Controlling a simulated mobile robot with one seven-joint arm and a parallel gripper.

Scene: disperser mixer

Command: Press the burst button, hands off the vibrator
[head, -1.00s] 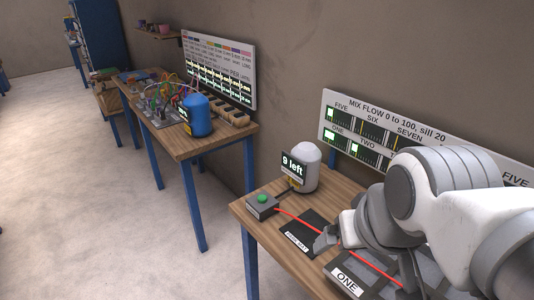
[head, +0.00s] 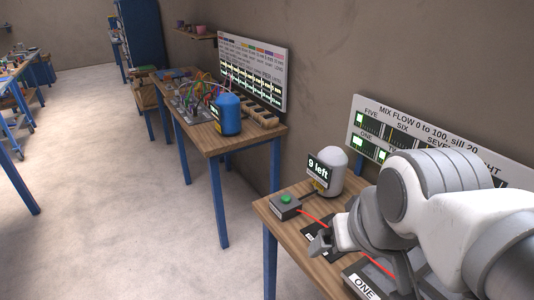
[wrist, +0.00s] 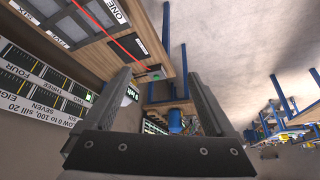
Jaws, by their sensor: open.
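A small grey box (head: 285,207) with a green button (head: 286,198) on top sits at the near table's left corner. The green button also shows in the wrist view (wrist: 155,76), between the finger ends. Behind the box stands a white domed cylinder (head: 332,172) with a display reading "9 left" (head: 317,171). My gripper (head: 319,240) is open and empty, right of and nearer than the box, over a dark labelled pad; it appears apart from the button. No part is clearly labelled as the vibrator.
A red line (head: 345,245) runs from the box past my gripper. A dark tray labelled ONE (head: 363,286) lies at the near right. A MIX FLOW panel (head: 371,129) stands behind. Another table (head: 215,140) holds a blue cylinder (head: 228,115). The floor at left is open.

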